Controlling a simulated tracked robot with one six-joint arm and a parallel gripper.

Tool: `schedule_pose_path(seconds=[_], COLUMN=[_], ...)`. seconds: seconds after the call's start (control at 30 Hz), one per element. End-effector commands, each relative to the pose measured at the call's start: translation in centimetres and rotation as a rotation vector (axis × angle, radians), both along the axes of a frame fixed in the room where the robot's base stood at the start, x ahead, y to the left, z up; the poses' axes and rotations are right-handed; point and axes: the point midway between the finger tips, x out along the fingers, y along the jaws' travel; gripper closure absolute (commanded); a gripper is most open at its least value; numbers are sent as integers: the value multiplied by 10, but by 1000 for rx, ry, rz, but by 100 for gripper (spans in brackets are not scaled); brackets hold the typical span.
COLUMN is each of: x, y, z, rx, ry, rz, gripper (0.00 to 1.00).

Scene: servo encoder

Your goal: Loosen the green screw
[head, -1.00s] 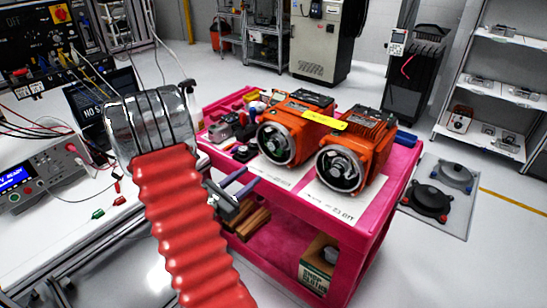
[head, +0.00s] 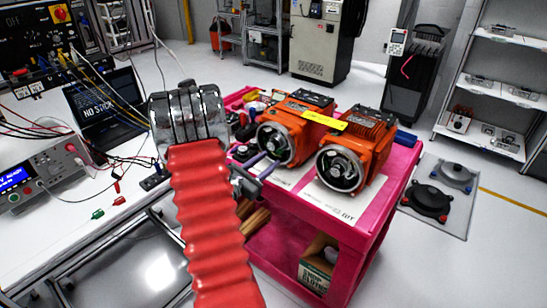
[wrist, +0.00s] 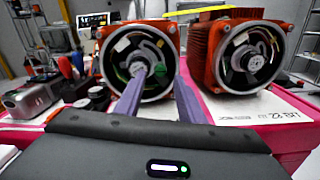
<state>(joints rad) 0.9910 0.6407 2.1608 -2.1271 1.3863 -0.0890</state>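Two orange servo motors stand side by side on a pink cart, with their round open ends facing me. The left motor (head: 289,133) has its open end in front of my gripper (wrist: 160,82). In the wrist view, the two purple fingers stand apart with nothing between them, and their tips overlap the lower part of that opening. In the head view my gripper (head: 265,169) is just left of and below the left motor's opening.
The right motor (head: 354,147) stands close beside the left one. A yellow tool (head: 325,121) lies across the tops. Papers lie on the pink cart (head: 372,213) before the motors. Small tools clutter its left side. A white bench (head: 70,218) with instruments and cables is at left.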

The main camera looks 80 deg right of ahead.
Motion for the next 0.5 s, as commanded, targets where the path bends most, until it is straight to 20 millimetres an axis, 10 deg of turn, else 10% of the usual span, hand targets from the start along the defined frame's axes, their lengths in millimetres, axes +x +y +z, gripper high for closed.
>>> schedule_pose_path(seconds=[0.5], x=[-15], y=[-35], z=[0], rx=[1], ry=[1], rz=[1], gripper=[64])
